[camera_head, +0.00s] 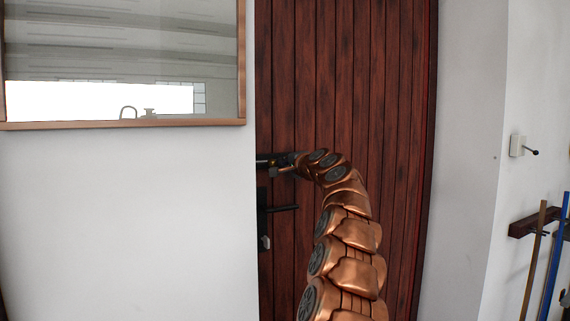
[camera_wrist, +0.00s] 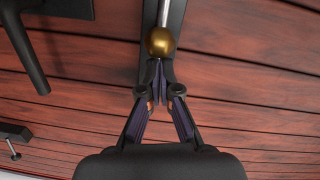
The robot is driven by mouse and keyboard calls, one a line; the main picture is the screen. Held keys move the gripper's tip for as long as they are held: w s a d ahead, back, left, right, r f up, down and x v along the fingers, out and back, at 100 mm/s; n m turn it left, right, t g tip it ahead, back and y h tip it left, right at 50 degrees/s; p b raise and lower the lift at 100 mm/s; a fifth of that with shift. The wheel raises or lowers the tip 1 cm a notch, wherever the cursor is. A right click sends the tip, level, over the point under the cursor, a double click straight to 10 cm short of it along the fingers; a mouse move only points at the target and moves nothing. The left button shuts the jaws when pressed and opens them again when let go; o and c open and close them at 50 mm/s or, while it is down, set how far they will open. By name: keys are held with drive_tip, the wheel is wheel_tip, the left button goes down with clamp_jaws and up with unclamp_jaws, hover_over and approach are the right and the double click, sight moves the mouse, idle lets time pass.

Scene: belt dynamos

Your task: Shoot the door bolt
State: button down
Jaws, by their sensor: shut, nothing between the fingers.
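The dark red plank door (camera_head: 350,90) fills the middle of the head view, and its planks also show in the wrist view (camera_wrist: 250,50). A round brass knob (camera_wrist: 162,41) sits at the end of a thin silver rod (camera_wrist: 164,12), over a black plate (camera_wrist: 178,20) on the door. My gripper (camera_wrist: 159,82) is shut with nothing between its fingers. Its tips are right by the knob, at its lower side in the wrist view; I cannot tell whether they touch. In the head view my gripper is small at the door's left edge, and the bolt there is partly hidden.
A black lever handle (camera_head: 283,208) is on the door below, on a dark plate; it also shows in the wrist view (camera_wrist: 25,50). A framed window (camera_head: 120,125) is in the white wall at left. A lever switch (camera_head: 518,146) and long-handled tools (camera_head: 535,260) are at right.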

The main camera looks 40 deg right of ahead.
drive_tip(key=shift+w+a, duration=0.1)
drive_tip(key=shift+a, duration=0.05)
drive_tip(key=s+d+r+b, duration=0.1)
drive_tip(key=s, duration=1)
drive_tip(key=shift+s+d, duration=0.15)
drive_tip(key=shift+s, duration=0.25)
idle(0.4)
drive_tip(key=shift+r, duration=0.1)
idle(0.5)
